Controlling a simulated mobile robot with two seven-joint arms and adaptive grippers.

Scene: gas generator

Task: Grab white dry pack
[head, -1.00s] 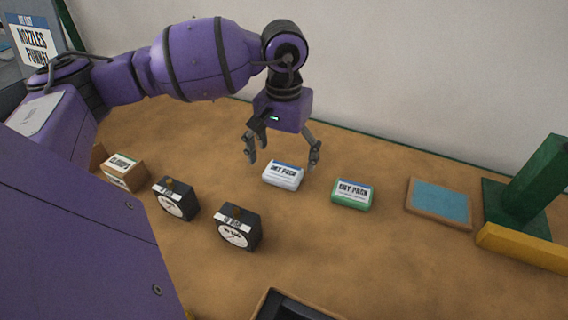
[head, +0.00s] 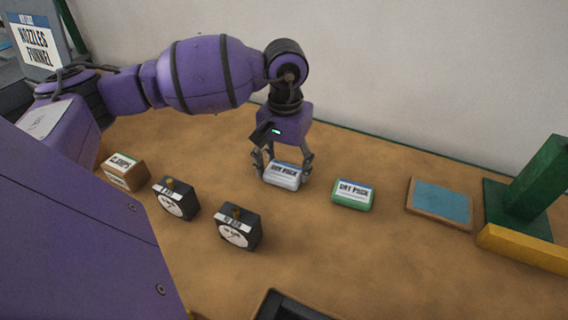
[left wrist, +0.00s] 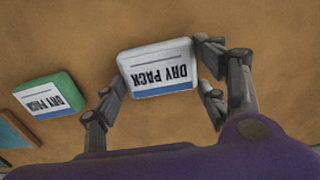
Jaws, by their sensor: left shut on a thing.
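The white dry pack (head: 282,176) lies on the brown table in the head view, its label facing up. My left gripper (head: 284,173) is around it with a finger at each end, shut on it. In the left wrist view the white dry pack (left wrist: 158,70) sits between the two fingers of my left gripper (left wrist: 160,88). A green dry pack (head: 352,194) lies to the right of it, apart from the gripper; it also shows in the left wrist view (left wrist: 50,95). My right gripper is not in view.
Two black gauges (head: 176,199) (head: 239,228) and a clamps box (head: 124,172) stand left of the pack. A blue-topped tray (head: 439,203) and a green stand (head: 532,185) with a yellow bar are at right. A dark tray (head: 290,307) is at the front.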

